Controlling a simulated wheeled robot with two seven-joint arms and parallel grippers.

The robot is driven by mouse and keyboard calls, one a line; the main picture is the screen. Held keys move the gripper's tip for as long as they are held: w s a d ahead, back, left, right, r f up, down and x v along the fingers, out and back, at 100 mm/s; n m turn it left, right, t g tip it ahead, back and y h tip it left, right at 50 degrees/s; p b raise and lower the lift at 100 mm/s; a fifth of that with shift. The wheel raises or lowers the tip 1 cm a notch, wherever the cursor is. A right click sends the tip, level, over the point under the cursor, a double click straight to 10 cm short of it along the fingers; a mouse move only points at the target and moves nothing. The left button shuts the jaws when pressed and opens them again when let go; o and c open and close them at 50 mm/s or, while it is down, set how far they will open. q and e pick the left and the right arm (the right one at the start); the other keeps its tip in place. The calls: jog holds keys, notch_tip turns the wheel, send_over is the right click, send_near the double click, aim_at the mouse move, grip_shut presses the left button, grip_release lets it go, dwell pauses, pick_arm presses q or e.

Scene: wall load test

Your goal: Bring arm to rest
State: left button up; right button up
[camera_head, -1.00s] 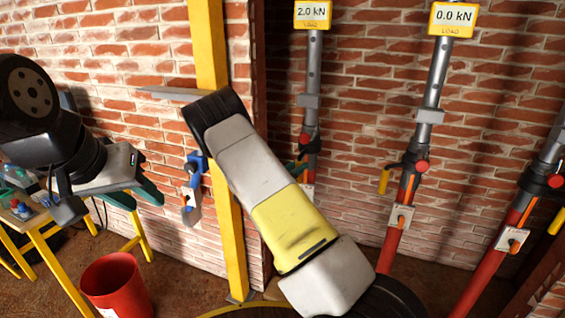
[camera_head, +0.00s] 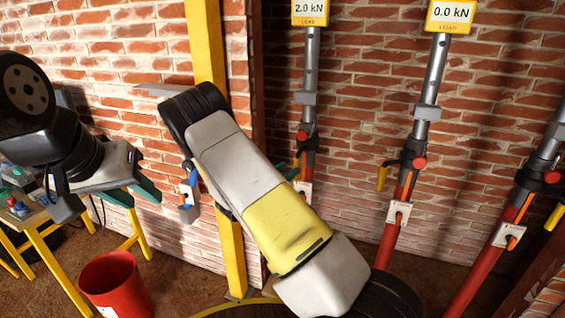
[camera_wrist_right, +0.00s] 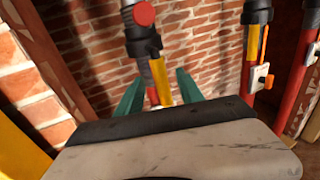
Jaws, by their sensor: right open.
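My right arm (camera_head: 262,205), grey with a yellow band, crosses the middle of the head view. Its gripper is mostly hidden behind the arm there, with a teal bit showing beside the left prop (camera_head: 310,115). In the right wrist view the right gripper (camera_wrist_right: 159,88) is open, its two teal fingers apart. A grey and yellow prop section (camera_wrist_right: 158,78) with a red knob shows beyond and between them; I cannot tell whether they touch it. My left gripper (camera_head: 133,194), with teal fingers, hangs at the left; its opening is unclear.
The left prop's display (camera_head: 310,12) reads 2.0 kN and the middle prop's display (camera_head: 450,16) reads 0.0 kN. A third prop (camera_head: 528,185) leans at the right. A yellow post (camera_head: 207,45), a red bucket (camera_head: 115,285) and a yellow-legged table (camera_head: 38,232) stand at the left.

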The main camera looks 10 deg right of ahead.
jog(key=shift+v, duration=0.85)
jog(key=s+d+r+m+g+y, duration=0.3)
jog(key=s+d+r+m+g, duration=0.15)
jog(key=s+m, duration=0.35)
jog(key=s+d+r+m+g+y, duration=0.3)
jog(key=s+m+g, duration=0.35)
jog(key=s, duration=0.35)
jog(key=s+a+r+m+t+y, duration=0.6)
jog(key=s+a+r+m+y, duration=0.4)
jog(key=s, duration=0.6)
notch_tip(320, 180, up, 3)
jog(key=shift+a+r, duration=0.1)
jog(key=shift+a, duration=1)
jog(key=shift+s+m, duration=0.15)
jog(key=shift+m, duration=0.1)
